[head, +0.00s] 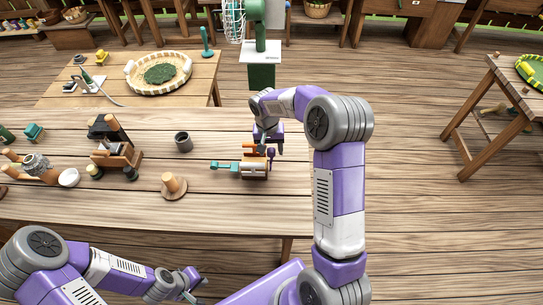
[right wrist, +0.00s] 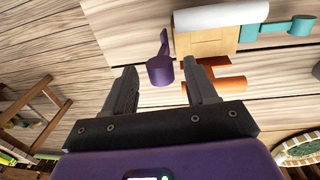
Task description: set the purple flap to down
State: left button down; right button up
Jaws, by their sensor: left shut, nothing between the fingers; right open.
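A small device (head: 254,170) with a wooden body and pale roller stands on the long table, and its body (right wrist: 208,43) shows in the right wrist view. It carries a teal lever (head: 224,165), an orange part (right wrist: 221,84) and the purple flap (right wrist: 160,71). The flap is a short arm with a thick round end. My right gripper (head: 265,143) is open at the device. In the right wrist view its fingers (right wrist: 161,80) lie either side of the flap's round end; contact is unclear. My left gripper (head: 193,281) is shut and empty, low in the head view.
On the table (head: 60,207) left of the device are a dark cup (head: 183,142), a wooden peg on a disc (head: 173,186) and a wooden machine (head: 114,150). A second table behind holds a round basket (head: 187,70). The table right of the device is clear.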

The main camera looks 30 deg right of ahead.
jog(key=shift+d+f, duration=0.1)
jog(key=shift+f, duration=2)
grip_shut()
